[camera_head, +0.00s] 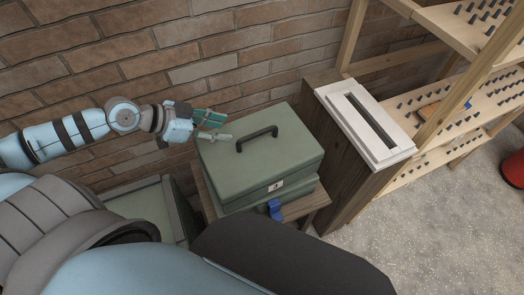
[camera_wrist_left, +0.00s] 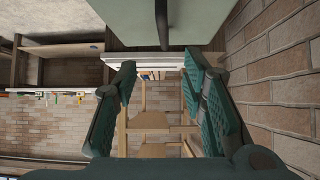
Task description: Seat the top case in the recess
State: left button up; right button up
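The top case (camera_head: 265,150) is a green box with a black handle (camera_head: 257,138) and a small white label on its front. A white frame with a long dark slot (camera_head: 370,122) lies on a wooden stand to the right. My right gripper is not in view.
The cases rest on a wooden stool (camera_head: 308,203) with a blue piece at its front. A pegged wooden shelf (camera_head: 455,100) stands at the right, and a brick wall (camera_head: 130,50) runs behind. Another green, rimmed object (camera_head: 150,205) is at lower left.

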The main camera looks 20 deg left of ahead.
aim_at(257, 133)
pick_arm(q)
jog(key=b+x, duration=0.1)
jog(key=x, duration=0.3)
jog(key=b+x, duration=0.1)
jog(key=x, duration=0.4)
jog(key=b+x, duration=0.1)
jog(key=x, duration=0.4)
jog(key=shift+w+a+f, duration=0.15)
jog(key=shift+a+f, duration=0.1)
jog(key=shift+a, duration=0.05)
grip_shut()
jog(key=shift+r, duration=0.15)
